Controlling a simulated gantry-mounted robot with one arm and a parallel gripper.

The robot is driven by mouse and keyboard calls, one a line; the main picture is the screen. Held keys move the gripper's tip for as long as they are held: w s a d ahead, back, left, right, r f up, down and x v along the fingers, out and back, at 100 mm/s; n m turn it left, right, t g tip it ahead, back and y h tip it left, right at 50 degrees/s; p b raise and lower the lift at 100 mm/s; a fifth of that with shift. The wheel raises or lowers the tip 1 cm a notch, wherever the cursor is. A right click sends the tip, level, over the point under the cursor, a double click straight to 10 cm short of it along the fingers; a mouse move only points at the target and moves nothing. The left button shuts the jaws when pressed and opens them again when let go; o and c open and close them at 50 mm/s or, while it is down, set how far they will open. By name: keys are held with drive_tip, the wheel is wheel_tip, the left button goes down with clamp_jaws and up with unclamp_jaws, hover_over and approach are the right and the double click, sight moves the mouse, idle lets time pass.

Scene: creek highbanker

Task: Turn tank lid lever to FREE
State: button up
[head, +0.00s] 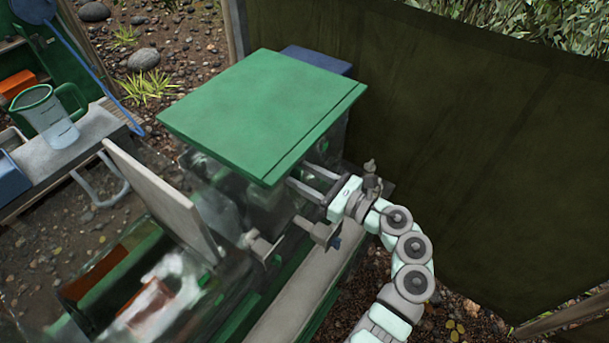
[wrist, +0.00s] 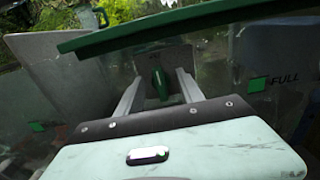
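The tank has a flat green lid (head: 265,110) over clear walls. In the wrist view the lid's edge (wrist: 215,20) crosses the top. A short green lever (wrist: 158,84) hangs below that edge in front of a grey plate. My gripper (head: 298,174) reaches under the lid's near right edge. In the wrist view my gripper (wrist: 161,80) has its two fingers apart, one on each side of the lever, with gaps visible. The lever is hidden in the head view. A green square beside the word FULL (wrist: 284,79) is to the right; no FREE label is legible.
A pale upright board (head: 165,200) stands left of the tank. A grey valve-like fitting (head: 318,232) sticks out just below my gripper. A dark green wall (head: 450,150) stands close on the right. A measuring jug (head: 48,115) stands on a bench at far left.

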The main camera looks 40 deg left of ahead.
clamp_jaws()
drive_tip(key=shift+f+b, duration=0.1)
drive_tip(key=shift+b, duration=0.35)
drive_tip(key=m+b, duration=0.1)
drive_tip(key=b, duration=0.2)
drive_tip(key=shift+f+b, duration=0.3)
drive_tip(key=shift+b, duration=0.05)
drive_tip(key=shift+m+b, duration=0.9)
drive_tip(key=shift+b, duration=0.3)
drive_tip(key=m, duration=0.1)
drive_tip(key=r+m, duration=0.1)
drive_tip(key=shift+w+m, duration=0.1)
drive_tip(key=shift+m, duration=0.3)
drive_tip(key=m+p, duration=0.2)
drive_tip(key=m, duration=0.2)
drive_tip(key=m+p, duration=0.3)
drive_tip(key=m, duration=0.1)
drive_tip(key=m+p, duration=0.2)
drive_tip(key=m, duration=0.2)
drive_tip(key=shift+w+f+p, duration=0.2)
drive_tip(key=shift+f+p, duration=0.05)
drive_tip(key=shift+p, duration=0.05)
drive_tip(key=shift+f+m, duration=0.1)
drive_tip(key=shift+m, duration=0.2)
